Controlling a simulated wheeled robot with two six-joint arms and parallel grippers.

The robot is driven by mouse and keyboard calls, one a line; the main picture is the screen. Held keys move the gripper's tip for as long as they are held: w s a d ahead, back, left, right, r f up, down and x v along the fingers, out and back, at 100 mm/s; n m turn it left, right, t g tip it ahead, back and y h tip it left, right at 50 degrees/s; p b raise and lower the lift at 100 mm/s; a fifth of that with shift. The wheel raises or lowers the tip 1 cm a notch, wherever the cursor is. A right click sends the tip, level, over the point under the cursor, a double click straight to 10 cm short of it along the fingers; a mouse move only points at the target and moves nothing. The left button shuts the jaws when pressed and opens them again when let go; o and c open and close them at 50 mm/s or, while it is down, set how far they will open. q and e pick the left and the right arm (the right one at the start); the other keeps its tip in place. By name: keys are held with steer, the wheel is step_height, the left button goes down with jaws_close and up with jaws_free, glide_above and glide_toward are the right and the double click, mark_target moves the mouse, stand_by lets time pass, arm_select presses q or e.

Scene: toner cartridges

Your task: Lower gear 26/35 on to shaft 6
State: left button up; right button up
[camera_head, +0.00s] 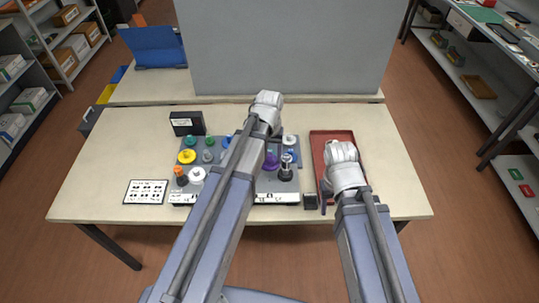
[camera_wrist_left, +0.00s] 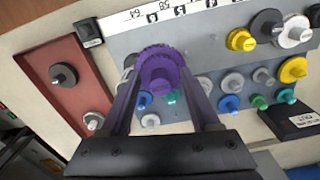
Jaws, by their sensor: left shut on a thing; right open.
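My left gripper (camera_wrist_left: 160,80) is shut on a purple toothed gear (camera_wrist_left: 160,70), held between its two fingers above the grey board. In the head view the purple gear (camera_head: 271,160) shows just right of my left forearm, which hides most of the gripper. The grey board (camera_wrist_left: 215,52) carries several gears on shafts. The held gear and fingers cover part of the board below, so I cannot tell which shaft is shaft 6 or whether the gear touches one. My right gripper (camera_head: 326,190) is open, by the red tray, partly hidden by its wrist.
A red tray (camera_head: 318,136) is right of the board; in the left wrist view it holds a dark round part (camera_wrist_left: 63,75) and a grey one (camera_wrist_left: 93,121). A black box (camera_head: 187,123) and white card (camera_head: 146,192) are on the left. Yellow, white and blue gears crowd the board.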

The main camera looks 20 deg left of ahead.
arm_select(q)
steer(key=shift+w+f, duration=0.1)
steer(key=shift+f, duration=0.05)
steer(key=b, duration=0.5)
glide_above(269, 178)
steer(key=shift+d+f, duration=0.1)
steer(key=shift+f, duration=2.05)
steer(key=shift+f, duration=0.2)
steer(key=shift+f+b, duration=1.75)
steer(key=shift+f+b, duration=1.3)
steer(key=o, duration=1.5)
steer(key=shift+c, duration=0.2)
steer(key=shift+r, duration=0.1)
